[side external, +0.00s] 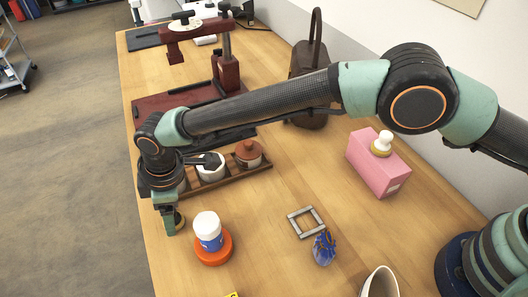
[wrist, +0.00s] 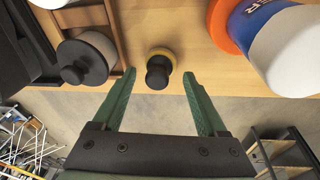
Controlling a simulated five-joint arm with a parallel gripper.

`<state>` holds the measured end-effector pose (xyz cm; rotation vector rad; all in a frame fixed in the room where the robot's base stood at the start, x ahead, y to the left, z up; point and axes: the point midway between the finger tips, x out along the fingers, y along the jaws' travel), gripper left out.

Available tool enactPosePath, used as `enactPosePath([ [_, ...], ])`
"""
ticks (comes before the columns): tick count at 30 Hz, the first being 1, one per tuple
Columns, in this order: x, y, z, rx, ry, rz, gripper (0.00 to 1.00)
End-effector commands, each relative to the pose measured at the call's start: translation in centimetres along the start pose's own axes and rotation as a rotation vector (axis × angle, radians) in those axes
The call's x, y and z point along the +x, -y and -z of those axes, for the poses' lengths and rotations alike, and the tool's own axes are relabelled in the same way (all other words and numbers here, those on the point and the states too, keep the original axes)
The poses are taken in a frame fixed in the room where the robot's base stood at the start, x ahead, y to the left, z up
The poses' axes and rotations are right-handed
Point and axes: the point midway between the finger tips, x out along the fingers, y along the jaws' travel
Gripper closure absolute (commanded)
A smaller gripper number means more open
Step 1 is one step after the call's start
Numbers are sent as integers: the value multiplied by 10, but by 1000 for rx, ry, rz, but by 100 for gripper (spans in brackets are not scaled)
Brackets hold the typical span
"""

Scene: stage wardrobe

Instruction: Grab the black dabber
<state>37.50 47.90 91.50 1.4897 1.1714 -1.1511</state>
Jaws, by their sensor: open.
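The black dabber (wrist: 157,74) has a black knob and a yellowish base, and it stands on the wooden table near its edge. In the wrist view it lies between the tips of my open gripper (wrist: 159,76), with a gap to each green finger. In the side view my gripper (side external: 172,223) points down at the table's left edge. The dabber (side external: 180,219) shows there only partly beside the finger. Whether the fingertips are level with the knob is hard to tell.
A white and blue bottle (side external: 207,228) on an orange disc (side external: 213,251) stands right of my gripper. Behind is a wooden tray (side external: 228,177) with jars, one black-lidded (wrist: 86,62). A white-knobbed dabber (side external: 383,141) sits on a pink box (side external: 377,165). A grey frame (side external: 307,222) lies farther right.

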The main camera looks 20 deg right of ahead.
Motion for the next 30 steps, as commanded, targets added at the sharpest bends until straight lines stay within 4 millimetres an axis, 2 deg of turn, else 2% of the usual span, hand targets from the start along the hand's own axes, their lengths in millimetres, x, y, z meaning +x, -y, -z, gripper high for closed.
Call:
enactPosePath([
  [3,6,0,0,0,0,0,25],
  [9,6,0,0,0,-1,0,25],
  [11,6,0,0,0,-1,0,44],
  [15,6,0,0,0,0,0,98],
  [16,6,0,0,0,0,0,100],
  [25,4,0,0,0,-1,0,100],
  [30,-6,-2,3,0,-2,-1,100],
])
